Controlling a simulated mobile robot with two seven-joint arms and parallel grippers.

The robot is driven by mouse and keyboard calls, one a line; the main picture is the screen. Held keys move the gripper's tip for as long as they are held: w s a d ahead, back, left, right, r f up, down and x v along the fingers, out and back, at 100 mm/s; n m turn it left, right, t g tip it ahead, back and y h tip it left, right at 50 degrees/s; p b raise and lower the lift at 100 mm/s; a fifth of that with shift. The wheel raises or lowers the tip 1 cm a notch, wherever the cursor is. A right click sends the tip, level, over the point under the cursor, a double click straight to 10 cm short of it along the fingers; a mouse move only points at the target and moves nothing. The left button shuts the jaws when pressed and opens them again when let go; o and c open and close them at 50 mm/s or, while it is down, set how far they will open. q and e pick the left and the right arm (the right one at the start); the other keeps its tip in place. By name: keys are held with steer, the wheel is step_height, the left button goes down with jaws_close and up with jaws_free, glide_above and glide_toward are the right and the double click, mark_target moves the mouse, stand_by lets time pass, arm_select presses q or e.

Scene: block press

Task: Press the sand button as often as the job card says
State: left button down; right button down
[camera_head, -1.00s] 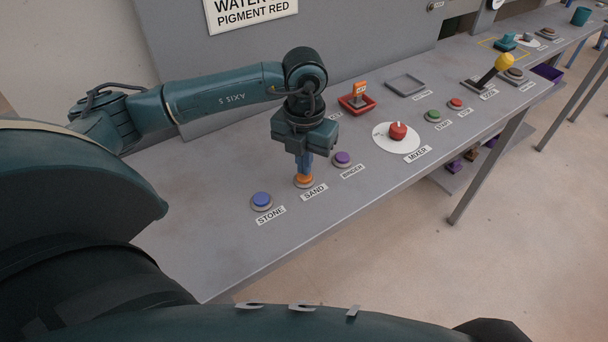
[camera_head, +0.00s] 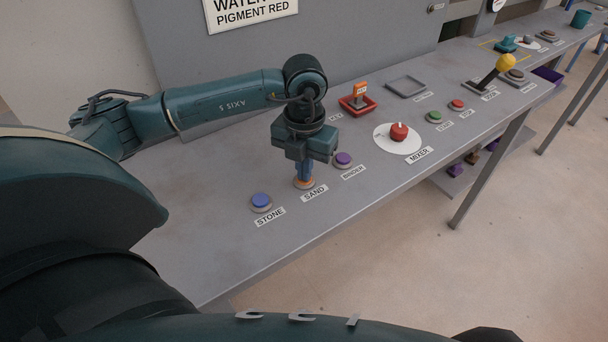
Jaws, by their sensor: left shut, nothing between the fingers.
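The sand button (camera_head: 304,183), orange on a round base, sits on the grey bench behind its SAND label (camera_head: 315,193). My left gripper (camera_head: 304,176) points straight down with shut fingertips on top of the button, hiding most of it. Little of the orange cap shows, so the button looks pushed down. The job card (camera_head: 250,12) on the back panel is cut off by the top edge. Only a WATER line, partly cropped, and PIGMENT RED show; no sand line is in view. My right gripper is not in view.
The blue STONE button (camera_head: 261,201) is left of the sand button, and the purple BINDER button (camera_head: 342,160) is close on its right. Further right are the red MIXER knob (camera_head: 398,132), a green button (camera_head: 434,116), a red button (camera_head: 457,104) and a yellow-topped lever (camera_head: 504,63).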

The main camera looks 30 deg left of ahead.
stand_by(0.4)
arm_select(q)
steer(key=shift+r+p, duration=1.15)
steer(key=shift+r, duration=0.6)
steer(key=shift+f+b, duration=1.6)
steer(key=shift+f, duration=0.2)
stand_by(1.4)
stand_by(0.3)
steer(key=shift+r+p, duration=1.15)
steer(key=shift+r, duration=0.65)
stand_by(0.6)
